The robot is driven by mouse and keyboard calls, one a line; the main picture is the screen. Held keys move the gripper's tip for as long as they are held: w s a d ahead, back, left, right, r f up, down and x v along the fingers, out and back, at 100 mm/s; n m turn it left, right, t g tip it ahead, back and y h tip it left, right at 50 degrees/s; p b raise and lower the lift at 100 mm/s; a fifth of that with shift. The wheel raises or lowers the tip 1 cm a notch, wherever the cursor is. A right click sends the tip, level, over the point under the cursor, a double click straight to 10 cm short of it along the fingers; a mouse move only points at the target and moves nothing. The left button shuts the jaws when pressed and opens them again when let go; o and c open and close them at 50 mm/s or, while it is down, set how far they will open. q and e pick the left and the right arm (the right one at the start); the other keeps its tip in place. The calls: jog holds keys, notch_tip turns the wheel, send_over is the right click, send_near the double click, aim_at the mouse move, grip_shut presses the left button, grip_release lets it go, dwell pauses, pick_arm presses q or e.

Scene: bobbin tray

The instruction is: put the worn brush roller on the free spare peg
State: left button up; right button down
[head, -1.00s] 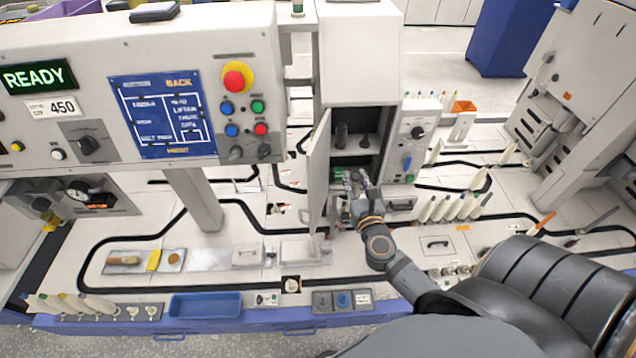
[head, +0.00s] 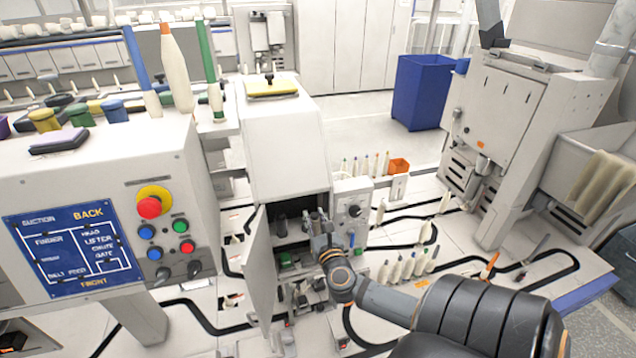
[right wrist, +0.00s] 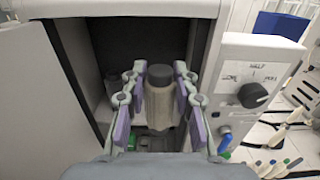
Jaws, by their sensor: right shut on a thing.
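My right gripper (head: 318,217) is at the open front of the white cabinet (head: 282,150). In the right wrist view its fingers (right wrist: 162,108) are shut on an upright grey-beige roller with a dark cap (right wrist: 159,78), the brush roller. Its lower end is hard to make out, and I cannot tell whether it touches anything beneath. A dark cylinder (head: 281,226) stands inside the cabinet, left of the gripper; it also shows dimly in the right wrist view (right wrist: 112,92). The spare peg cannot be made out behind the gripper. My left gripper is not in view.
The cabinet door (head: 262,270) stands open on the left of the opening. A control box with a black knob (head: 354,211) is close on the right. Green and dark parts (head: 290,258) lie low in the cabinet. Several bobbins (head: 408,266) stand farther right.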

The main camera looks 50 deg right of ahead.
jog(key=b+x, duration=0.4)
jog(key=x, duration=0.6)
jog(key=shift+w, duration=0.15)
jog(key=shift+f, duration=0.55)
jog(key=shift+f+b, duration=0.15)
jog(key=shift+b, duration=0.2)
jog(key=shift+f+b, duration=1.9)
jog(key=shift+f, duration=0.65)
jog(key=c, duration=1)
grip_release()
jog(key=shift+o, duration=0.2)
